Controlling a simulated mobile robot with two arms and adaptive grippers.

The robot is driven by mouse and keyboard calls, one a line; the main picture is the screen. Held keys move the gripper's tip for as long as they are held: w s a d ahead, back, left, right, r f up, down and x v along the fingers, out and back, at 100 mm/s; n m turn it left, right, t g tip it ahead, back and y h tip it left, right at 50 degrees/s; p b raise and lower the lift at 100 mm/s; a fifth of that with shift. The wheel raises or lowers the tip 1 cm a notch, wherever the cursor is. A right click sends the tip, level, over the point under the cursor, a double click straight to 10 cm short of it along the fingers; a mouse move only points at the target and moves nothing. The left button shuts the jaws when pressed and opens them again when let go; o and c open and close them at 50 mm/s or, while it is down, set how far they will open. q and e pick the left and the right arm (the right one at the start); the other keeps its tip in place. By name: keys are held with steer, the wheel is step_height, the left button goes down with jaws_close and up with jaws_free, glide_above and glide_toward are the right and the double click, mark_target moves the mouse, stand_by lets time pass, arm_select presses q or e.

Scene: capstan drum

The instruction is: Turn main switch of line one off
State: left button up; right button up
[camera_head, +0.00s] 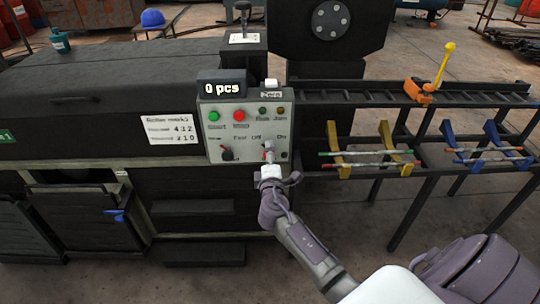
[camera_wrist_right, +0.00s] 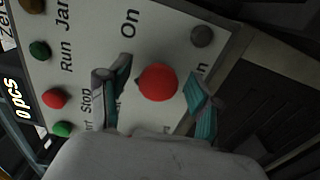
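The grey control panel (camera_head: 245,128) stands at the front of the dark machine, with buttons above and two rotary switches below. The right-hand switch, under the Off and On labels, is mostly hidden by my right gripper (camera_head: 268,160). In the right wrist view its round red knob (camera_wrist_right: 157,82) lies between the fingers of my right gripper (camera_wrist_right: 155,92). The fingers are apart, one on each side of the knob, with a small gap visible on both sides. I cannot tell which way the switch points. My left gripper is not in view.
The left-hand switch (camera_head: 227,155) is close beside my gripper. Green and red buttons (camera_head: 239,115) sit above. A "0 pcs" display (camera_head: 222,88) tops the panel. A dark rack (camera_head: 400,95) with yellow and blue supports stands to the right.

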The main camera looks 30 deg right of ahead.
steer(key=v, duration=1.2)
steer(key=shift+f, duration=0.1)
steer(key=s+a+f+m+g+y, duration=0.1)
steer(key=s+f+m+g+y, duration=0.25)
steer(key=f, duration=0.55)
steer(key=s+a+f+m+g, duration=0.2)
steer(key=s+f+m+g, duration=0.15)
steer(key=s+f, duration=0.45)
steer(key=s+a+f+m+g+y, duration=0.3)
steer(key=s+a+f+g+y, duration=0.4)
steer(key=s+f, duration=0.4)
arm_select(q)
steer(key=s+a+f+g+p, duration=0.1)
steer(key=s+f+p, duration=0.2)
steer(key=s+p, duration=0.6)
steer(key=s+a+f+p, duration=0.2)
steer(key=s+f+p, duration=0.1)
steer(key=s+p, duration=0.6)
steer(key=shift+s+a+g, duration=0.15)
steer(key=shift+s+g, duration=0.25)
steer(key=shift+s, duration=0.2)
arm_select(e)
steer(key=s+d+f, duration=0.1)
steer(key=s+f, duration=0.1)
steer(key=s, duration=0.8)
steer(key=s+f+h, duration=0.1)
steer(key=s+f, duration=0.2)
steer(key=s, duration=0.7)
steer(key=shift+d+f, duration=0.3)
steer(key=shift+d, duration=0.1)
